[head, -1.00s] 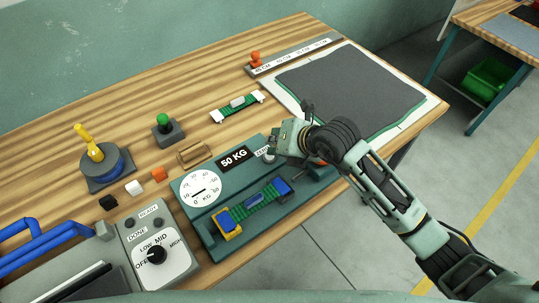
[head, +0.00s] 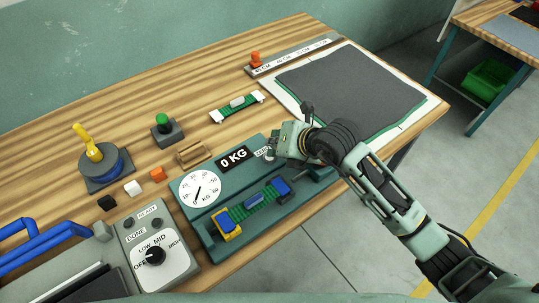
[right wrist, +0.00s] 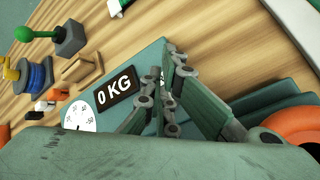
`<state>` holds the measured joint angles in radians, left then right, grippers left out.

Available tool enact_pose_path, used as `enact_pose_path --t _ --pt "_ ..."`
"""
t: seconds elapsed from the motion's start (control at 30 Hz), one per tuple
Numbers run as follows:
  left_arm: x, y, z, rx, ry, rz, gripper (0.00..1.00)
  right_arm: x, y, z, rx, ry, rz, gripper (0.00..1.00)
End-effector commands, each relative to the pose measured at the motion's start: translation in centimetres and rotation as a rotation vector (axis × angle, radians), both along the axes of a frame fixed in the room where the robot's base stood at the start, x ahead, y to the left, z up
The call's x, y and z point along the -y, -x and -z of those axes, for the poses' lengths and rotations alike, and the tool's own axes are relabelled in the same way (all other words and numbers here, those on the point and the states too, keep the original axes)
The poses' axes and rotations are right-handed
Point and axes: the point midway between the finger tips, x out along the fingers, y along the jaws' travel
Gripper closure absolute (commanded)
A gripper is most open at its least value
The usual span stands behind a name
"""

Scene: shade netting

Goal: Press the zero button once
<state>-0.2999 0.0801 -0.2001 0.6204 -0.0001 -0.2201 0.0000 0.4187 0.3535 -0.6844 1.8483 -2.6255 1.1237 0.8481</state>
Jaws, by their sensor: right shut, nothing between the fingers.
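The teal tension gauge (head: 212,229) stands on the wooden bench, with a white dial (head: 200,188) and a black display (head: 234,158) reading "0 KG". The display also shows in the right wrist view (right wrist: 115,88). The zero button (head: 269,156) sits right of the display, mostly hidden by my gripper. My right gripper (head: 274,149) is shut and empty, its fingertips at the button. In the right wrist view its fingers (right wrist: 158,82) cover the button, so contact cannot be made out. My left gripper is not in view.
A green strap with blue clamps (head: 253,199) lies along the gauge's front. A control box with a knob (head: 155,255) stands at the left.

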Motion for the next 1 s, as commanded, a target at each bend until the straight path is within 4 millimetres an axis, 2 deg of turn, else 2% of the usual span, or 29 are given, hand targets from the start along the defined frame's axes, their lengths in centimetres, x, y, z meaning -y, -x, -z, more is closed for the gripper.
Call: enact_pose_path --t 0.43,0.8,1.0 --pt "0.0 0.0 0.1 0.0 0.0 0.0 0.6 0.0 0.1 0.2 -0.004 0.002 0.0 1.0" --pt "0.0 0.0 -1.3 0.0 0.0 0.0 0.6 0.0 0.1 -1.6 -0.003 0.001 0.0 1.0" --pt "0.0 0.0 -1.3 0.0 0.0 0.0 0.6 0.0 0.1 -1.6 -0.002 0.001 0.0 1.0"
